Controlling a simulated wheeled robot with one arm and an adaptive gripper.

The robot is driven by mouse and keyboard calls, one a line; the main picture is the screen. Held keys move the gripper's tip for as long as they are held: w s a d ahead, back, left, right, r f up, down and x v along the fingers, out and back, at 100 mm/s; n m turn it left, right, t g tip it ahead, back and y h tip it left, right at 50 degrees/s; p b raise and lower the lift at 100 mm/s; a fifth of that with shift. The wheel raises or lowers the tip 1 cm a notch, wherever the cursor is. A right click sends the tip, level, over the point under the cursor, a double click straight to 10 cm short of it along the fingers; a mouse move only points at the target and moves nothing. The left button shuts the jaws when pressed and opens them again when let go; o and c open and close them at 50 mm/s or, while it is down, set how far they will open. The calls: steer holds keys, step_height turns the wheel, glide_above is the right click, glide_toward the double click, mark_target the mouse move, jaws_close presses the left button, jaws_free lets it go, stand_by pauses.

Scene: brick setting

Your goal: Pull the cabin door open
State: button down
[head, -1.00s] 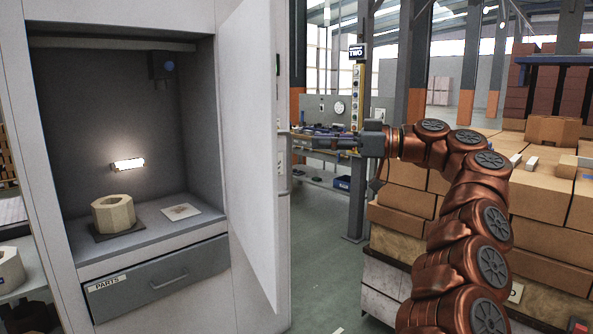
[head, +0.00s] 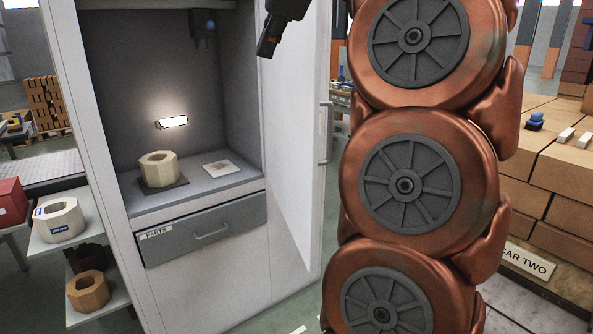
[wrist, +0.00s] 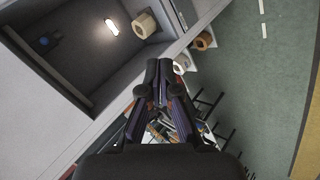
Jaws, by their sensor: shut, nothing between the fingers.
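The white cabin door (head: 290,150) stands swung open on the right side of the cabin (head: 100,140). Its bar handle (head: 325,132) is on the outer face, near the free edge. My gripper (head: 267,46) shows partly at the top of the head view, in front of the door's upper part and clear of the handle. In the wrist view my gripper (wrist: 158,68) has its fingertips together with nothing between them. The cabin's inside shows at the upper left there. I cannot tell whether the gripper touches the door.
A side shelf (head: 45,245) holds more ring parts at the left. Stacked cartons (head: 560,170) stand at the right, beyond my arm.

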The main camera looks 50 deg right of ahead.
steer(key=w+a+f+g+h+p, duration=0.1)
steer(key=w+a+f+g, duration=0.1)
steer(key=w, duration=0.2)
steer(key=n+g+h, duration=0.2)
steer(key=g+h, duration=0.1)
steer(key=g, duration=0.9)
glide_toward(308, 184)
steer(key=w+a, duration=0.2)
steer(key=a, duration=0.2)
steer(key=shift+s+d+f+p, duration=0.35)
steer(key=shift+s+d+f, duration=0.45)
steer(key=shift+d, duration=0.4)
steer(key=shift+s+d+f+p, duration=0.3)
steer(key=shift+s+d+f, duration=0.5)
steer(key=shift+d, duration=0.4)
steer(key=shift+s+d+f+p, duration=0.35)
steer(key=shift+s+d+f, duration=0.45)
steer(key=shift+d, duration=0.4)
steer(key=shift+r, duration=0.1)
steer(key=shift+s+d+t, duration=0.1)
steer(key=shift+s+t, duration=0.1)
steer(key=shift+t, duration=0.1)
